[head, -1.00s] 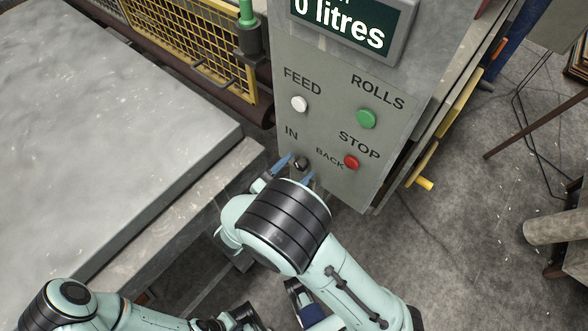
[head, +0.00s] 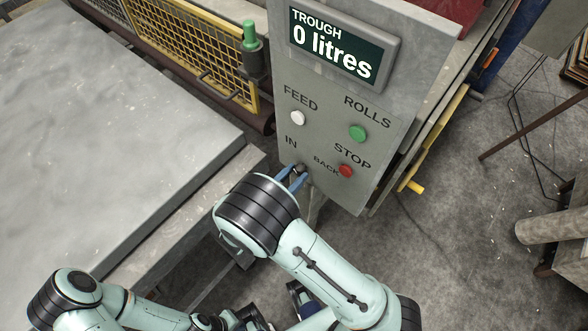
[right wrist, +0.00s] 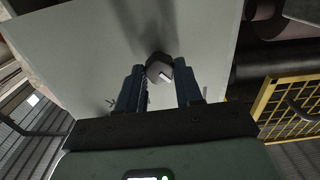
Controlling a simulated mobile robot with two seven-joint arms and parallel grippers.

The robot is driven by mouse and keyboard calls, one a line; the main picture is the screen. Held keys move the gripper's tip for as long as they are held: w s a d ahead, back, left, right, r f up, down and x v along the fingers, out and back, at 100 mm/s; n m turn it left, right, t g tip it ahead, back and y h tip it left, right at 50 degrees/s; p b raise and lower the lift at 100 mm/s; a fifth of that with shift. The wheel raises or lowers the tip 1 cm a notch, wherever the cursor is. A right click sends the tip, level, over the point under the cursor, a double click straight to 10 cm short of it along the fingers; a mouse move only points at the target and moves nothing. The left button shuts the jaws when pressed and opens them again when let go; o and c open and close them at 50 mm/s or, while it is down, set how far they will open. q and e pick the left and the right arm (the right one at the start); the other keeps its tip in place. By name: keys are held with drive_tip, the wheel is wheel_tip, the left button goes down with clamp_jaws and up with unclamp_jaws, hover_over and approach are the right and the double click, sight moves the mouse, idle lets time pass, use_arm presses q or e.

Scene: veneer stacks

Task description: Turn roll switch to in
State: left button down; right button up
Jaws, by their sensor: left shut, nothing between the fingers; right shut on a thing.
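The roll switch is a small dark knob (head: 299,169) low on the grey control panel, between the printed words IN and BACK. My right gripper (head: 292,177) is shut on this knob, its blue fingers on either side. In the right wrist view the knob (right wrist: 158,68) sits between the tips of the right gripper (right wrist: 161,78). A pale mark shows on the knob, toward the lower right in that view. My left gripper (head: 240,319) is low at the bottom edge of the head view, partly cut off, shut and away from the panel.
A display (head: 336,47) reads TROUGH 0 litres. A yellow mesh guard (head: 185,50) and a large grey slab (head: 100,130) lie to the left.

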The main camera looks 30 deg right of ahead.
drive_tip(key=n+p, duration=0.6)
drive_tip(key=shift+w+r+n, duration=0.15)
drive_tip(key=shift+r+n, duration=0.05)
drive_tip(key=shift+n, duration=0.1)
use_arm(q)
drive_tip(key=w+r+p, duration=0.2)
drive_tip(key=w+r, duration=0.3)
drive_tip(key=r, duration=0.5)
drive_tip(key=shift+w+r+t, duration=0.25)
drive_tip(key=shift+r+t, duration=0.05)
drive_tip(key=shift+t, duration=0.1)
use_arm(e)
drive_tip(key=shift+f+n, duration=0.2)
drive_tip(key=shift+n, duration=1.5)
drive_tip(key=o, duration=1)
drive_tip(key=shift+a, duration=0.1)
drive_tip(key=shift+o, duration=0.2)
use_arm(q)
drive_tip(key=s+f+b, duration=0.2)
drive_tip(key=shift+f, duration=0.4)
use_arm(e)
drive_tip(key=v, duration=1.3)
drive_tip(key=shift+a, duration=0.2)
drive_tip(key=shift+f, duration=0.1)
use_arm(q)
drive_tip(key=shift+a, duration=0.1)
